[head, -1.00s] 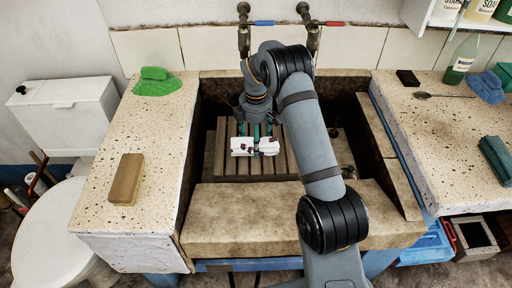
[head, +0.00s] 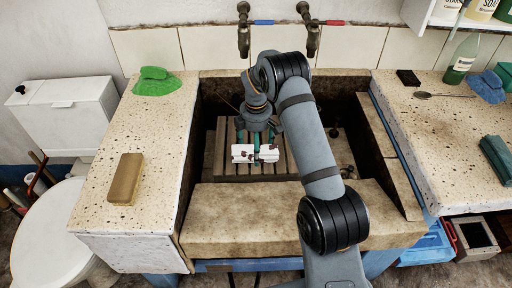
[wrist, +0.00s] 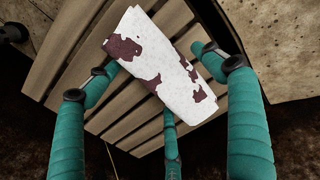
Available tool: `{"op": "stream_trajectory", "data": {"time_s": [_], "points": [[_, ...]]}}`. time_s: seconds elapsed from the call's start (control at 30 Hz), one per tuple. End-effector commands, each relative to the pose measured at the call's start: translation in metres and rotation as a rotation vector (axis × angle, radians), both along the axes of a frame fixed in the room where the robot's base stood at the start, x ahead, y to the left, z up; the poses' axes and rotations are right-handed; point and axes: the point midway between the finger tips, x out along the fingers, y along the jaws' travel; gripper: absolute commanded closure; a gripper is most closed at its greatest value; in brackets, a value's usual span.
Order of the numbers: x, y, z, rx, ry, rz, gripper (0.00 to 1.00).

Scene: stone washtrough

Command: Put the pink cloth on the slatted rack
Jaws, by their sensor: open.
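No plainly pink cloth shows. A folded white cloth with dark maroon patches (head: 242,153) is at the slatted rack (head: 222,140) inside the stone trough. In the wrist view the cloth (wrist: 165,60) lies across the view between my teal fingers, over the wooden slats (wrist: 60,65). My gripper (head: 256,148) is open, its fingers spread around the cloth in the wrist view (wrist: 155,65). The cloth overlaps the left and middle fingertips there. I cannot tell whether the cloth rests fully on the slats.
A green cloth (head: 157,83) and a tan brush or block (head: 126,179) lie on the left stone ledge. A blue cloth (head: 487,87), a teal cloth (head: 496,158), a spoon (head: 445,95) and a green bottle (head: 461,60) are on the right ledge. Trough walls surround the rack.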

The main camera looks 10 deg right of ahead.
Motion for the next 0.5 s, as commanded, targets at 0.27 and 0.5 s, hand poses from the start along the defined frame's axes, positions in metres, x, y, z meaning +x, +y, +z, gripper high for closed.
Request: {"op": "stream_trajectory", "data": {"time_s": [0.27,0.5], "points": [[0.0,0.0,0.001,0.0,0.0,0.0,0.16],[0.001,0.0,0.028,0.0,-0.004,-0.001,0.16]]}}
